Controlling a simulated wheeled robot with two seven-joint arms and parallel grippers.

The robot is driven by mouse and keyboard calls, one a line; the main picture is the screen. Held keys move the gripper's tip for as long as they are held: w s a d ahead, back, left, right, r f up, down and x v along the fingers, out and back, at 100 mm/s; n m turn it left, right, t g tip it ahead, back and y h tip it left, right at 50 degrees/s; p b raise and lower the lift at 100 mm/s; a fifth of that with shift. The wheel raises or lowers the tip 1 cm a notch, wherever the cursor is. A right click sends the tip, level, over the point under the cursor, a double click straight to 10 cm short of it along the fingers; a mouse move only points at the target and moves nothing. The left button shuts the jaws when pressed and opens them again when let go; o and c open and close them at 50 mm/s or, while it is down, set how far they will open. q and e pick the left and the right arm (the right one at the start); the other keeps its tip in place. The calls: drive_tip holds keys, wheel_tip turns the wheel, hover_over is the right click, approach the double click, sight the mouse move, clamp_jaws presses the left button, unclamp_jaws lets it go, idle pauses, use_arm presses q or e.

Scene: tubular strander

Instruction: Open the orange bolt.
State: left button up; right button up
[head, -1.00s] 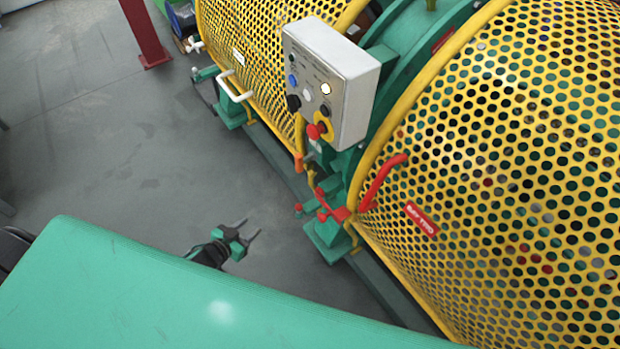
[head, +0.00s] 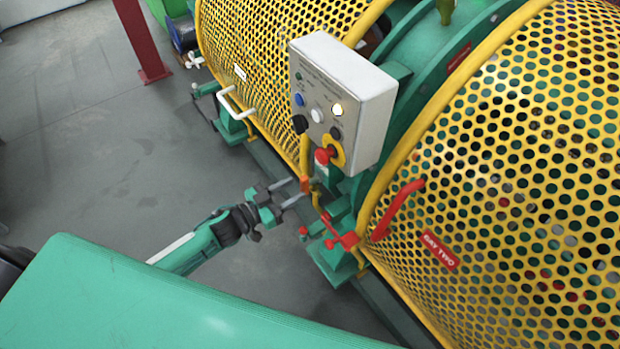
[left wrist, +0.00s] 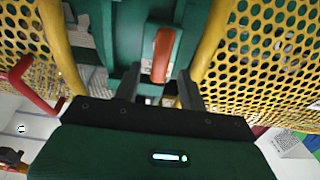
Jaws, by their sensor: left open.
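The orange bolt (head: 305,185) is a small upright piece beside the yellow frame edge, below the control box in the head view. In the left wrist view, the orange bolt (left wrist: 162,55) is an upright bar against a green bracket, above and between my finger ends. My left gripper (head: 293,191) is open, with its two grey fingers pointing at the bolt from the left. In the left wrist view, the fingers of my left gripper (left wrist: 158,90) stand to either side of the bolt's lower end. I cannot tell whether they touch it. My right gripper is in neither view.
A white control box (head: 345,100) hangs above the bolt. A red handle (head: 397,210) and red clamp (head: 340,236) sit to its right. Yellow perforated guards (head: 510,190) flank the gap. Grey floor (head: 110,150) is clear on the left.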

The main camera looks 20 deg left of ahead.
sight(301, 185)
use_arm(q)
drive_tip(key=shift+x, duration=3.2)
drive_tip(key=shift+s, duration=0.1)
clamp_jaws()
